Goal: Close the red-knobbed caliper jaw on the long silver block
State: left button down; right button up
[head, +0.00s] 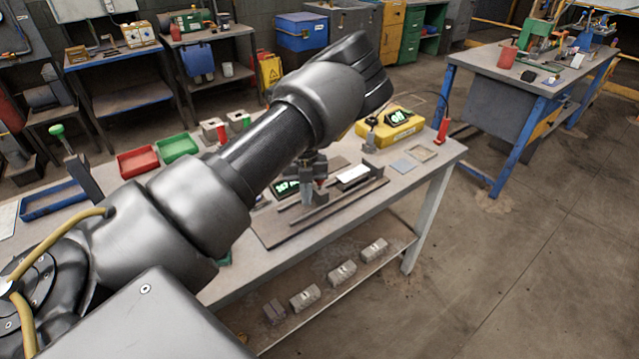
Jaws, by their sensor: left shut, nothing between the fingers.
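My left arm crosses the picture from the lower left and hides much of the bench. My left gripper (308,195) points down beside the arm, over a dark base plate with long rails (325,213); its fingers are small and look shut and empty. A pale silver block (353,173) lies at the right end of this fixture, right of the gripper; it may be the long silver block. I cannot make out a red-knobbed jaw on the fixture; part of it is behind my arm. A dark readout with green digits (284,187) stands behind the rails. My right gripper is out of view.
Behind are red (138,161) and green (177,147) trays, small grey blocks with red and green parts (212,128), and a yellow case with a display (392,126). A red-handled tool (442,130) is at the far right corner. Several blocks (342,272) lie on the lower shelf.

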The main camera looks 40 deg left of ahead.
pick_arm(q)
jog(key=shift+w, duration=0.15)
jog(key=shift+w+d, duration=0.3)
jog(key=shift+w, duration=0.65)
jog(key=shift+w+d+b, duration=0.25)
jog(key=shift+w+d, duration=0.05)
jog(key=shift+w, duration=0.55)
jog(key=shift+w+d+b, duration=0.2)
jog(key=shift+w+d, duration=0.05)
jog(key=shift+w, duration=0.6)
jog(key=shift+w+d, duration=0.15)
jog(key=shift+w, duration=0.4)
jog(key=shift+w+d, duration=0.15)
jog(key=shift+w, duration=0.35)
jog(key=shift+s, duration=0.1)
jog(key=shift+s+p, duration=0.3)
jog(key=shift+s+a, duration=0.25)
jog(key=shift+s, duration=0.25)
